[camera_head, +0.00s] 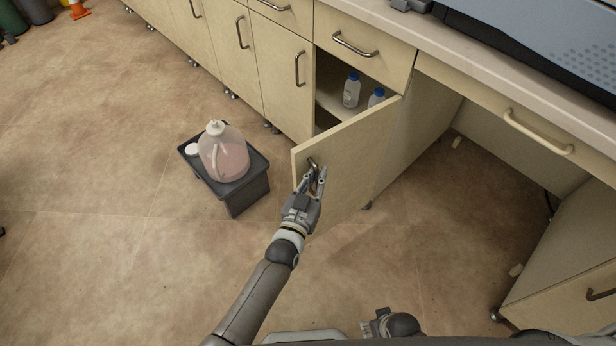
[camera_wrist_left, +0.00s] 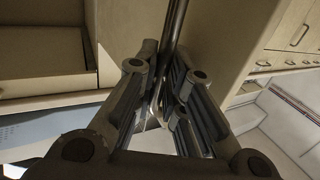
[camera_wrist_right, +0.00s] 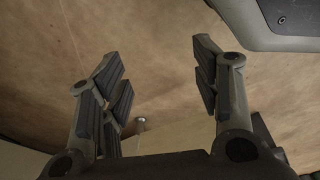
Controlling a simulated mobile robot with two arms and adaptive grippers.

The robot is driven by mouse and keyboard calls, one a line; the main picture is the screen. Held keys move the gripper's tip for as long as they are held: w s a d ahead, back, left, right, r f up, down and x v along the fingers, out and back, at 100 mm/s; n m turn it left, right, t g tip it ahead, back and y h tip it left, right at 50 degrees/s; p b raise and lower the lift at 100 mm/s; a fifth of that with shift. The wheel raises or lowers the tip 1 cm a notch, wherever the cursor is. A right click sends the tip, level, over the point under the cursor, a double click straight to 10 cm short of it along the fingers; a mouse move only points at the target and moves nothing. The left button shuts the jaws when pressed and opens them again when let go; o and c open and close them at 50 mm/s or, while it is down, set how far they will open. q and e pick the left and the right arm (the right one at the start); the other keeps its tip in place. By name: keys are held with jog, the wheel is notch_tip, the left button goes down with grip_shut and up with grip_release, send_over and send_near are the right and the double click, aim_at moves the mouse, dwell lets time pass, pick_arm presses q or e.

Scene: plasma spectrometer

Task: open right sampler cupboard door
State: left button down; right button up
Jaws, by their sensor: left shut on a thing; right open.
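The cupboard door (camera_head: 352,160) stands swung out from the cabinet, with a metal bar handle (camera_head: 313,163) on its outer face. My left gripper (camera_head: 316,178) is at that handle; in the left wrist view its fingers are closed around the metal bar (camera_wrist_left: 173,40). Behind the door the cupboard interior (camera_head: 330,80) shows shelves and two clear bottles with blue caps (camera_head: 351,90) (camera_head: 376,97). My right gripper (camera_head: 382,322) is low at the bottom edge of the head view, apart from the door. In the right wrist view its fingers (camera_wrist_right: 165,80) are spread and empty above the floor.
A large jug of pink liquid (camera_head: 222,155) stands on a dark grey box (camera_head: 243,190) on the floor left of the door. More closed cupboards (camera_head: 275,75) run to the upper left. An open knee space (camera_head: 480,150) lies to the right.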

pick_arm(q)
jog(key=shift+s+d+r, duration=0.15)
jog(key=shift+d+r, duration=0.05)
jog(key=shift+r, duration=0.05)
pick_arm(e)
jog(key=shift+w+a+r, duration=0.1)
jog(key=shift+w+r, duration=0.15)
jog(key=shift+w, duration=0.15)
pick_arm(q)
jog(key=c, duration=1.6)
grip_release()
jog(key=shift+o, duration=0.3)
jog(key=shift+s, duration=0.1)
pick_arm(e)
jog(key=shift+s+f, duration=0.1)
jog(key=shift+s, duration=0.05)
pick_arm(q)
jog(key=shift+f, duration=0.1)
